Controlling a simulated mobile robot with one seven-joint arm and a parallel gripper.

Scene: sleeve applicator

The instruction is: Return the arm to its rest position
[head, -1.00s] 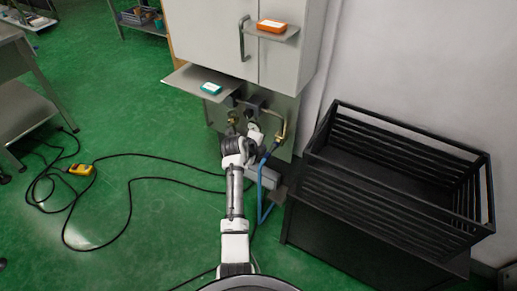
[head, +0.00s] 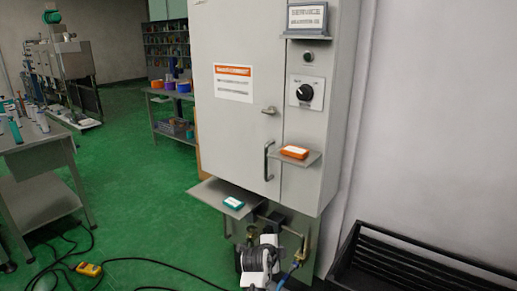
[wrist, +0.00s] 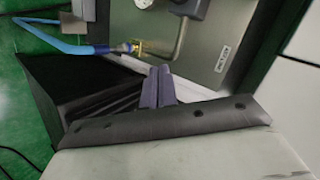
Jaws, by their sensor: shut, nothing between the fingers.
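My gripper (wrist: 158,87) shows in the wrist view with its two grey fingers together and nothing between them. Beyond the fingertips is the steel panel (wrist: 205,68) with a bent pipe, a brass fitting (wrist: 131,47) and a blue hose (wrist: 75,48). In the head view my arm (head: 262,262) rises from the bottom edge, in front of the piping under the cabinet. The fingers cannot be made out there.
The grey cabinet (head: 240,130) has a shelf with a teal box (head: 233,203) and a shelf with an orange box (head: 295,152). A black slatted bin (head: 400,262) stands right. A yellow cable box (head: 89,270) lies on open green floor at left.

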